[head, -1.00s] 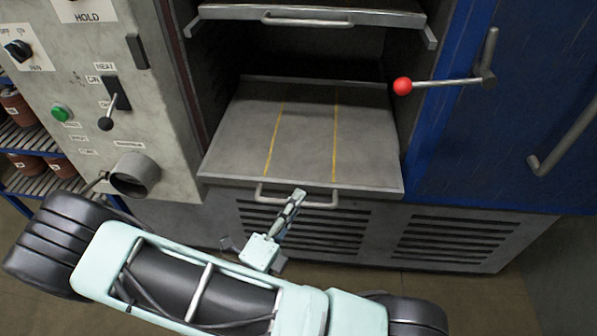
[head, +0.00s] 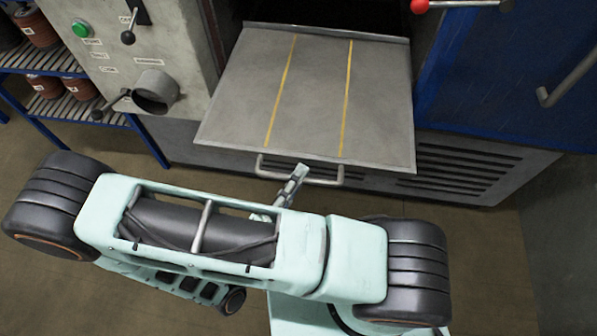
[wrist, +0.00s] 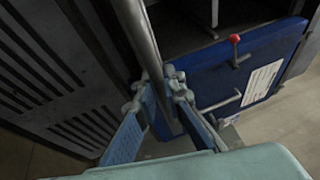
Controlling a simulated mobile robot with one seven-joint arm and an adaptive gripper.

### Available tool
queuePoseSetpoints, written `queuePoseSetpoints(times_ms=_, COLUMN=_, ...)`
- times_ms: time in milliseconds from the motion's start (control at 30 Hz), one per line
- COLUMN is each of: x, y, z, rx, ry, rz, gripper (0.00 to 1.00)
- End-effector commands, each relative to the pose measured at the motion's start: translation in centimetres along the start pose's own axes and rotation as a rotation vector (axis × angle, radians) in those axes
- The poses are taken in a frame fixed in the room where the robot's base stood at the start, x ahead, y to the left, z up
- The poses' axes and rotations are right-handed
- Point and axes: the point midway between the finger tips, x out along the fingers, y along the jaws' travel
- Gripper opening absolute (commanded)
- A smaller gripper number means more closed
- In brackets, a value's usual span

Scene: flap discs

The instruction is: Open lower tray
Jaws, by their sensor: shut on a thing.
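The lower tray (head: 315,95) is a flat grey metal shelf with two yellow lines, empty, and it sticks well out of the cabinet in the head view. Its bar handle (head: 325,183) runs along the front edge. My gripper (head: 300,172) is at the middle of this handle, with my arm in front of it. In the wrist view the handle bar (wrist: 143,38) passes between the two fingers of my gripper (wrist: 166,88), which are closed around it. The rear edge of the tray is at the dark cabinet opening.
The blue cabinet door (head: 500,85) with a red-knobbed lever (head: 455,5) stands open at right. The control panel (head: 175,40) with a round pipe (head: 155,92) is at left, beside a blue rack (head: 75,110) of reddish-brown containers. The floor (head: 480,250) is clear at lower right.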

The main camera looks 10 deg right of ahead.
Motion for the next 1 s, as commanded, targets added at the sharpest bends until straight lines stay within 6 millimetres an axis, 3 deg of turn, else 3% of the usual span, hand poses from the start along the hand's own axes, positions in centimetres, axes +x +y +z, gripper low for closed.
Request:
queuePoseSetpoints(times_ms=167, x=0.0, y=0.0, z=0.1, rx=0.001, ry=0.0, rz=0.0, gripper=0.0)
queuePoseSetpoints(times_ms=200, x=0.0, y=0.0, z=0.1, rx=0.001, ry=-0.001, rz=0.0, gripper=0.13)
queuePoseSetpoints(times_ms=333, x=0.0, y=0.0, z=0.1, rx=0.001, ry=-0.001, rz=0.0, gripper=0.27)
queuePoseSetpoints(times_ms=667, x=-0.3, y=0.0, z=0.1, rx=0.001, ry=-0.001, rz=0.001, gripper=0.27)
queuePoseSetpoints(times_ms=833, x=-2.5, y=0.1, z=0.1, rx=0.002, ry=-0.003, rz=0.003, gripper=0.27)
queuePoseSetpoints(times_ms=1000, x=-6.2, y=0.1, z=0.1, rx=0.001, ry=-0.002, rz=0.003, gripper=0.27)
